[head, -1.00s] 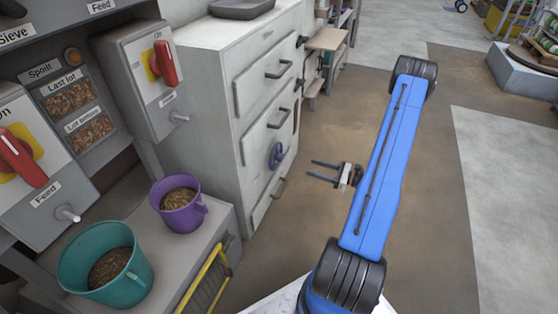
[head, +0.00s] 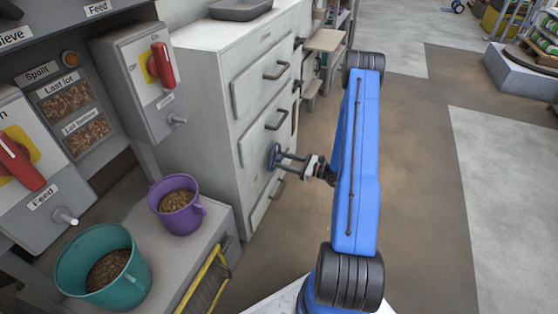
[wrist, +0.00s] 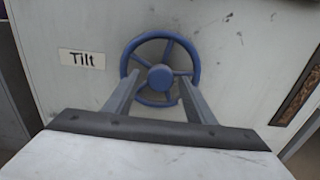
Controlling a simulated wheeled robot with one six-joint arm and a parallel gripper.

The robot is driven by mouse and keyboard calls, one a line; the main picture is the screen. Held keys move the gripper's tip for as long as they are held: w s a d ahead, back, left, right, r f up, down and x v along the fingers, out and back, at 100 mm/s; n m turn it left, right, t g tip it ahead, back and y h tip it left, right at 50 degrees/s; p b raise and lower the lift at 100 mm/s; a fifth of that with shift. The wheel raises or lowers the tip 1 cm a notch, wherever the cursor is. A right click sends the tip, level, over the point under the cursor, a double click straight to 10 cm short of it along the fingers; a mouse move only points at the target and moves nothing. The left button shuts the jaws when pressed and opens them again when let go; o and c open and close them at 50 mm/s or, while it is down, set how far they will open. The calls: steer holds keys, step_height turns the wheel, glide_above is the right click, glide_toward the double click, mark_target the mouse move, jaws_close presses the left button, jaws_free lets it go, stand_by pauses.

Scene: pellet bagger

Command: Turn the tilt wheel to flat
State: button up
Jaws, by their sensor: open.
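The tilt wheel (wrist: 161,76) is a blue spoked handwheel on a pale panel, right of a label reading "Tilt" (wrist: 82,59) in the wrist view. In the head view the wheel (head: 274,157) is on the side of the white cabinet, partly hidden by my gripper. My gripper (head: 291,164) is open, its two fingers pointing at the wheel. In the wrist view the fingers (wrist: 153,88) overlap the lower left and lower right of the wheel, on either side of its hub. I cannot tell whether they touch it.
The white drawer cabinet (head: 205,95) stands behind the wheel, with several handles on its front. A purple cup (head: 178,222) and a teal cup (head: 128,292), both holding pellets, stand on the ledge at left. Open floor (head: 425,200) lies to the right.

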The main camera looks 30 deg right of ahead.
steer(key=shift+x, duration=1.3)
jaws_close()
